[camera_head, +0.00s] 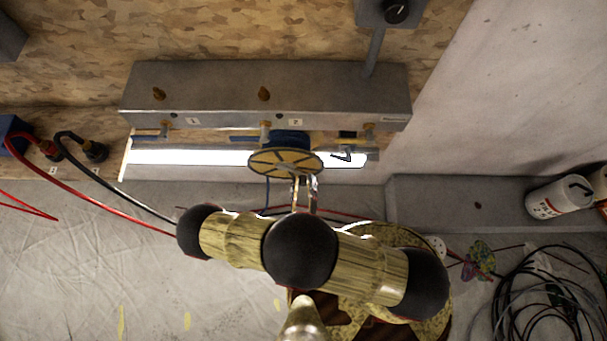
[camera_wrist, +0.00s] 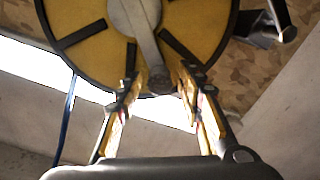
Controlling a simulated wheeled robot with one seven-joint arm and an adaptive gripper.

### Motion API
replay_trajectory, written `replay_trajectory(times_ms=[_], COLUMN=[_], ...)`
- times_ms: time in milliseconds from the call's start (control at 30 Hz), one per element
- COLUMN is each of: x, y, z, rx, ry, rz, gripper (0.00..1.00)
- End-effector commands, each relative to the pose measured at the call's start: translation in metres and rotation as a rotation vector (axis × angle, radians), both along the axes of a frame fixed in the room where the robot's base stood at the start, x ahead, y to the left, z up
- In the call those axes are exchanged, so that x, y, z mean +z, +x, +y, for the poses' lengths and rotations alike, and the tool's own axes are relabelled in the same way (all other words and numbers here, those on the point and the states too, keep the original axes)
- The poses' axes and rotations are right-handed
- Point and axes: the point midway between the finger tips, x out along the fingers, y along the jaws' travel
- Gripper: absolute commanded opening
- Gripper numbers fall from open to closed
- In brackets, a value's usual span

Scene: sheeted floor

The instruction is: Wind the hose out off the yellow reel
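The yellow reel (camera_head: 285,162) is a round spoked disc in front of the grey wall box. Its face with dark slots fills the top of the wrist view (camera_wrist: 83,28). A grey crank arm (camera_wrist: 146,40) runs down from its hub. My gripper (camera_head: 304,182) is at the reel's lower right edge. In the wrist view, my gripper's fingertips (camera_wrist: 162,80) stand either side of the crank's lower end. I cannot tell whether they touch it. A blue hose (camera_head: 267,190) hangs from the reel, and it also shows in the wrist view (camera_wrist: 69,118).
The grey box (camera_head: 265,92) with taps spans the wall above the reel. A bright strip (camera_head: 190,157) lies below it. Red and black cables (camera_head: 95,187) hang at left. Coiled black cables (camera_head: 535,300) and a white tub (camera_head: 558,197) are at right. Left floor is mostly clear.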

Motion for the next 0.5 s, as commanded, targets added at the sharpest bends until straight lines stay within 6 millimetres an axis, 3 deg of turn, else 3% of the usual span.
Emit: replay_trajectory(times_ms=[333, 500], x=[0.002, 0.019], y=[0.0, 0.0], z=[0.0, 0.001], rx=[0.001, 0.0], ry=[0.0, 0.001], rz=[0.0, 0.0], gripper=[0.4, 0.4])
